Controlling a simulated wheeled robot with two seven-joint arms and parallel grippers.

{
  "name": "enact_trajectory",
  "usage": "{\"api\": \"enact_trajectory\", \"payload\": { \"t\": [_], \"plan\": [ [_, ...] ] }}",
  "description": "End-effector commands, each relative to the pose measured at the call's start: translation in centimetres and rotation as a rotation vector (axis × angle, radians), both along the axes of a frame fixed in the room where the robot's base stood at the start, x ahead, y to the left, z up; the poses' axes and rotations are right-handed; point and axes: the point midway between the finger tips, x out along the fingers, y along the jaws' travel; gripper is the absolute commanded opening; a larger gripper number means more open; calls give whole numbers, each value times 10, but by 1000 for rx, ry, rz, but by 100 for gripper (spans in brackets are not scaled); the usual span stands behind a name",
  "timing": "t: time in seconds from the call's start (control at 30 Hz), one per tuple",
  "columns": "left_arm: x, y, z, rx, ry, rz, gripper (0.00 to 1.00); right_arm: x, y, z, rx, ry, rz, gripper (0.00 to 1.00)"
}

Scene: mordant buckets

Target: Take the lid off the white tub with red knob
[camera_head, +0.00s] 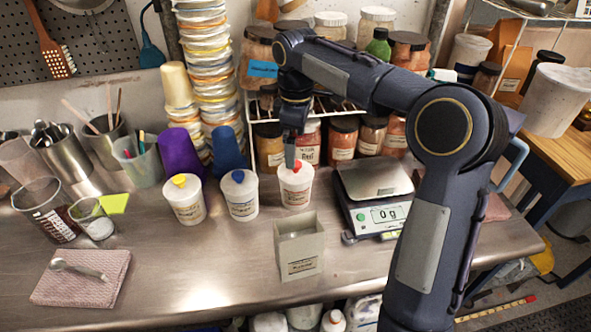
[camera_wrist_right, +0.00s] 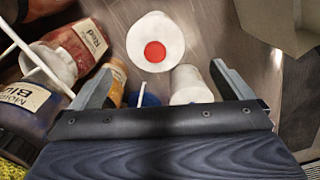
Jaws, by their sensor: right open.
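The white tub with the red knob (camera_head: 297,190) stands upright on the steel counter, with its white lid on top. The red knob (camera_wrist_right: 155,52) and round white lid show in the right wrist view from above. My right gripper (camera_head: 290,160) points down just above this tub in the head view. In the wrist view its two fingers (camera_wrist_right: 163,84) are spread wide with nothing between them, and the knob lies ahead of their tips. Its fingers partly overlap the knob area in the head view. My left gripper is not in view.
White tubs with a blue knob (camera_head: 239,197) and a yellow knob (camera_head: 185,203) stand to the left. A scale (camera_head: 375,212) reading 0 g is close at right. An open grey box (camera_head: 299,252) stands in front. Jars (camera_head: 343,140) crowd the shelf behind.

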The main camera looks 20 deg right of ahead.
Motion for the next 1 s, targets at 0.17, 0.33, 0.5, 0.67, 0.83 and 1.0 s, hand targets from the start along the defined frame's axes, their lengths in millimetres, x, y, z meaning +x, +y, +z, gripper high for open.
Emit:
{"api": "enact_trajectory", "payload": {
  "t": [0.17, 0.33, 0.5, 0.67, 0.83, 1.0],
  "plan": [
    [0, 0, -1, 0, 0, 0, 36, 4, -1, -17, -6, 11, 13, 100],
    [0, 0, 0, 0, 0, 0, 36, 4, -2, -35, -4, 10, 11, 100],
    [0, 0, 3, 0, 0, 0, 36, 5, -5, -61, -3, 11, 10, 100],
    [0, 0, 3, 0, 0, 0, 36, 5, -5, -77, -4, 9, 10, 100],
    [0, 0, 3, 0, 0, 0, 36, 5, -4, -80, -3, 6, 10, 100],
    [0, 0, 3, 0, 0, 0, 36, 5, -4, -79, -3, 7, 10, 90]
  ]
}}
